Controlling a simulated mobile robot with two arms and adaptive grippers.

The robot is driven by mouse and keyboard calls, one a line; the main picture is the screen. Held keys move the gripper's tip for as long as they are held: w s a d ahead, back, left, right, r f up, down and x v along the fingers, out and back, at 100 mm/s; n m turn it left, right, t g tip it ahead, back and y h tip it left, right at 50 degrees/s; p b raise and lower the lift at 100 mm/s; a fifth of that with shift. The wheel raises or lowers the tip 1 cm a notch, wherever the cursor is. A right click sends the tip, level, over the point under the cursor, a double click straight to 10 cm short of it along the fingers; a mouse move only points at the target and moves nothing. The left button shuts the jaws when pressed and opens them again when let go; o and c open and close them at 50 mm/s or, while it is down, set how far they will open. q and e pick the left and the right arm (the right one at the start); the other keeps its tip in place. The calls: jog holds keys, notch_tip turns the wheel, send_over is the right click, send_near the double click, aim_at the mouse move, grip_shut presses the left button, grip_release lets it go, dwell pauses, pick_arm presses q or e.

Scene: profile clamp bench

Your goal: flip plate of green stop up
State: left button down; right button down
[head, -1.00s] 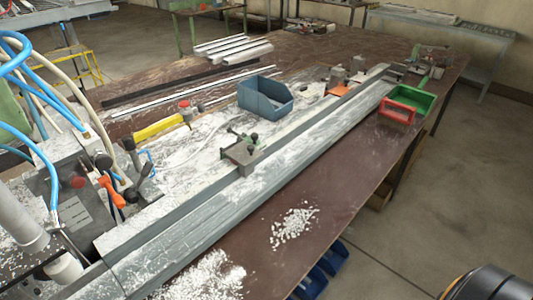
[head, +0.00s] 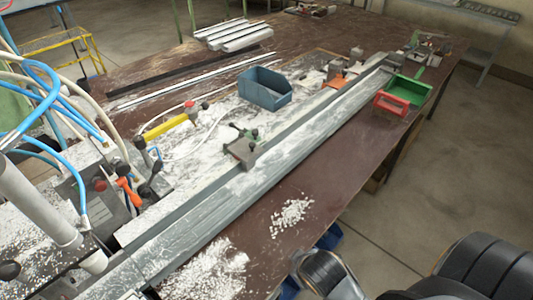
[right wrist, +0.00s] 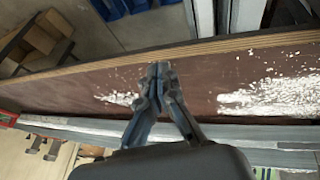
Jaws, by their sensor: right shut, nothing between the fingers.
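More green shows at the rail's far end (head: 415,42), too small to make out. My right gripper is shut and empty in the right wrist view (right wrist: 157,72), above the brown bench top at its front edge. The green-part stop cannot be made out there. In the head view my right arm comes in at the bottom right, its fingertips out of sight. My left gripper is not in view.
A red bin (head: 390,104) and a green bin (head: 410,92) stand at the bench's right edge. A blue-grey bin (head: 265,90) stands behind the rail. White shavings (head: 291,214) lie on the bench front. Hoses and an orange-handled lever (head: 128,192) crowd the left.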

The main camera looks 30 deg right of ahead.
aim_at(245, 150)
jog(key=w+d+r+n+t, duration=0.1)
jog(key=w+d, duration=0.1)
jog(key=w, duration=0.1)
jog(key=w+d+r+n+t+h, duration=0.1)
jog(key=w+d+n, duration=0.1)
jog(key=w, duration=0.1)
jog(key=w+d+r+n+t+h, duration=0.1)
jog(key=w+d+t, duration=0.1)
jog(key=w, duration=0.1)
jog(key=shift+d+r+n, duration=0.1)
jog(key=shift+d+n, duration=0.15)
jog(key=shift+n, duration=0.05)
jog(key=w+d+r+n+t+y, duration=0.1)
jog(key=w+n, duration=0.4)
jog(key=n, duration=0.5)
jog(key=w+d+r+n+t+y+p, duration=0.1)
jog(key=w+d+r+n+t+y, duration=0.1)
jog(key=n, duration=0.9)
jog(key=w+d+r+n+t+y, duration=0.1)
jog(key=w+r+n+y, duration=0.3)
jog(key=w+n, duration=0.3)
jog(key=n+y, duration=0.1)
jog(key=n, duration=0.2)
jog(key=shift+w+d+n, duration=0.25)
jog(key=shift+w+n, duration=0.15)
